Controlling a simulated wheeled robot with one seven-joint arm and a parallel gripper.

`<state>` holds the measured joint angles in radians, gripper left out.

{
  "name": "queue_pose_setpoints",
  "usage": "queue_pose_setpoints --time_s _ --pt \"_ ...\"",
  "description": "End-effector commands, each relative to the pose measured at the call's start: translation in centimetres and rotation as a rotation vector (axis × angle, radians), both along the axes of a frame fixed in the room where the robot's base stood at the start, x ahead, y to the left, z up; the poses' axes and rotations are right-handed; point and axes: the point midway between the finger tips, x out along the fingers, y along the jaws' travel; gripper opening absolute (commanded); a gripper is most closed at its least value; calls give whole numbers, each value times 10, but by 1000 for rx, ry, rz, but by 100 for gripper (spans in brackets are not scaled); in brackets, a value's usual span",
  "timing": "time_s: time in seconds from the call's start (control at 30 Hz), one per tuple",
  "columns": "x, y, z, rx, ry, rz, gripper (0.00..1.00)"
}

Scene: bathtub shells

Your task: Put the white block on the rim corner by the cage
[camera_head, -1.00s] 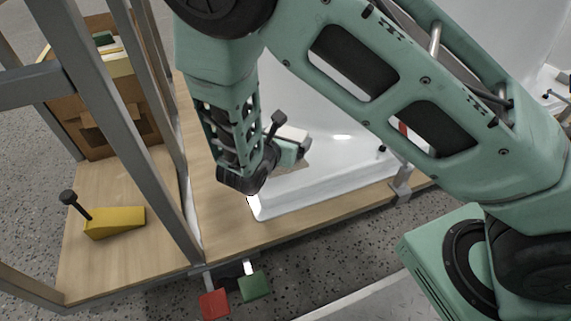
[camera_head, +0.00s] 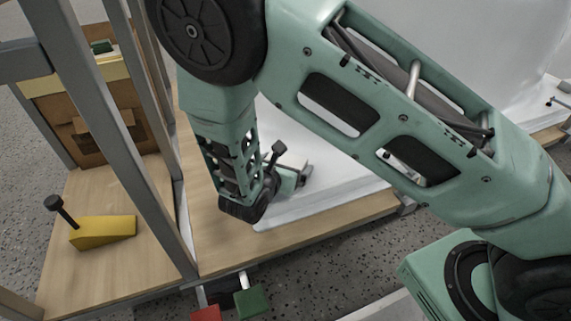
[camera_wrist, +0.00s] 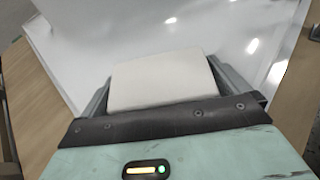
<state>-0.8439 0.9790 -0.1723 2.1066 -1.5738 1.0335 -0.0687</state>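The white block (camera_wrist: 162,78) sits between the two fingers of my gripper in the wrist view, and both fingers lie along its sides. My gripper (camera_head: 302,175) is low over the white tub shell near its left corner in the head view, where the block is hard to tell from the white tub. The tub's rim corner (camera_head: 268,222) shows just right of my wrist, close to the grey cage post. The cage (camera_head: 137,140) is a frame of grey bars at the left. Whether the block touches the rim is not clear.
A yellow wedge (camera_head: 105,231) with a black knob lies on the wooden base (camera_head: 95,270) inside the cage. A brown box (camera_head: 85,115) stands behind it. Red (camera_head: 206,314) and green (camera_head: 251,300) blocks hang at the front edge.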

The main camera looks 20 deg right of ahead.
Motion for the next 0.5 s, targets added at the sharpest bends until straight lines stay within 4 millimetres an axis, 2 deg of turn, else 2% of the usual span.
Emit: queue_pose_setpoints --time_s 0.27,0.5 --pt "0 0 5 1 -1 0 100" --pt "-23 24 23 0 0 4 100"
